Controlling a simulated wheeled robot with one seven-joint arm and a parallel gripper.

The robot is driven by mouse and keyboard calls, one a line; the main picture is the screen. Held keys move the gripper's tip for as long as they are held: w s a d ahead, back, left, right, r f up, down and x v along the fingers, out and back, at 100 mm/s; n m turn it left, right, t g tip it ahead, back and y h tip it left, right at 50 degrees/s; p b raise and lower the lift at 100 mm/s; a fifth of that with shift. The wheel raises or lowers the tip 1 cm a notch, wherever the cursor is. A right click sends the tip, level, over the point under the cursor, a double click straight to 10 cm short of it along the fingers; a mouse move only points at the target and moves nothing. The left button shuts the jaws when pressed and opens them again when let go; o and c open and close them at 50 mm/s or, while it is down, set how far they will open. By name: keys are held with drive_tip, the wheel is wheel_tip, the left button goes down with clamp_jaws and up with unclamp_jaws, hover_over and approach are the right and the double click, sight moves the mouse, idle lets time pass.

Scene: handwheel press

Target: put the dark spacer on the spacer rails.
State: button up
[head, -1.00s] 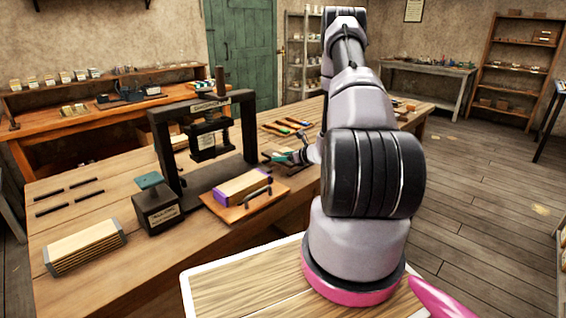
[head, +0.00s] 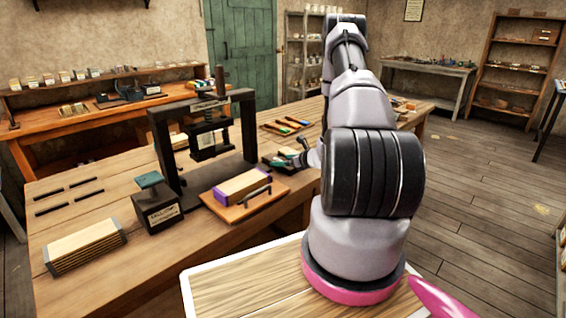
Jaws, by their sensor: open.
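My gripper (head: 292,159) is beyond the press, at the right part of the long workbench, partly hidden by my arm. Its teal-tipped fingers are apart. A small dark shape (head: 269,154) shows on the bench just left of the fingers; it may be the dark spacer, but it is too small to tell, and I cannot tell whether the fingers touch it. The dark handwheel press (head: 165,158) stands between the strips and my gripper.
Green- and orange-handled tools (head: 286,126) lie behind.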

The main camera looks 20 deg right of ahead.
drive_tip(key=v, duration=1.1)
drive_tip(key=shift+s+d+r, duration=0.15)
drive_tip(key=shift+s+r, duration=0.05)
drive_tip(key=shift+s, duration=0.05)
drive_tip(key=s+a+r+n+g+y, duration=0.3)
drive_tip(key=a+r+n, duration=0.4)
drive_tip(key=a+r, duration=0.4)
drive_tip(key=s+a+r+n+g+y, duration=0.2)
drive_tip(key=a+r+n+g+y, duration=0.15)
drive_tip(key=a+r+n, duration=0.7)
drive_tip(key=s+a+r+n+h, duration=0.1)
drive_tip(key=s+r+n+h, duration=0.8)
drive_tip(key=s+r, duration=0.8)
drive_tip(key=s+n+t, duration=0.1)
drive_tip(key=s, duration=0.2)
drive_tip(key=shift+r, duration=0.4)
